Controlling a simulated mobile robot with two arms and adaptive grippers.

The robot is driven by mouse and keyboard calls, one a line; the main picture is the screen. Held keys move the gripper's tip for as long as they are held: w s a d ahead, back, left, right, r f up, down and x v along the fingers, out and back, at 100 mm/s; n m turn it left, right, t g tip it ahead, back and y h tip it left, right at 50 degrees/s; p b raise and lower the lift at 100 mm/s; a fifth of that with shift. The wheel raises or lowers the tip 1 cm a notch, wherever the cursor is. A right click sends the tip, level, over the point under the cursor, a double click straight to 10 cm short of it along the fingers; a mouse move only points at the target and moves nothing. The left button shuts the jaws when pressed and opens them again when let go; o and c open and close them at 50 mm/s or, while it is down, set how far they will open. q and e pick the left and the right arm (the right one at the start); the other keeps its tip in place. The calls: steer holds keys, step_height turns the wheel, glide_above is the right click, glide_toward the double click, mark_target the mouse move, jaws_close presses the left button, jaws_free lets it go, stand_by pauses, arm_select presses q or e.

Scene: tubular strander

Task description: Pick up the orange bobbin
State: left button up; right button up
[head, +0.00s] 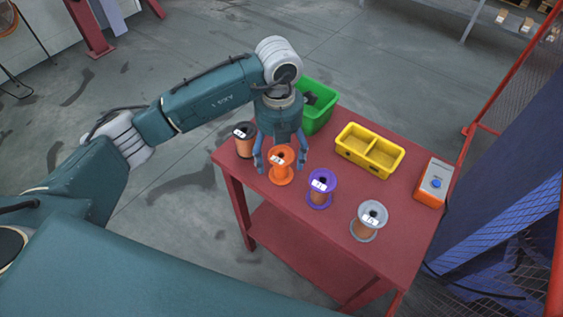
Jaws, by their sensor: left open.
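The orange bobbin (281,173) stands upright on the red table (330,240), near its left front edge, with a white label on top. My left gripper (280,165) is open and points down at the orange bobbin, with one finger seen on each side of it. I cannot tell whether the fingers touch it. My right gripper is not in view.
A black bobbin (244,140) stands close on the left, a purple bobbin (321,190) and a grey bobbin (369,222) to the right. Behind are a green bin (319,117), a yellow two-compartment tray (370,151) and an orange box with a blue button (434,184).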

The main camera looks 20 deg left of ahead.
arm_select(q)
steer(key=f+p, duration=0.1)
steer(key=f, duration=0.2)
steer(key=shift+d+f+p, duration=0.2)
steer(key=shift+f+p, duration=0.15)
steer(key=shift+f, duration=0.5)
steer(key=shift+w, duration=0.1)
steer(key=c, duration=1.2)
steer(key=shift+c, duration=0.2)
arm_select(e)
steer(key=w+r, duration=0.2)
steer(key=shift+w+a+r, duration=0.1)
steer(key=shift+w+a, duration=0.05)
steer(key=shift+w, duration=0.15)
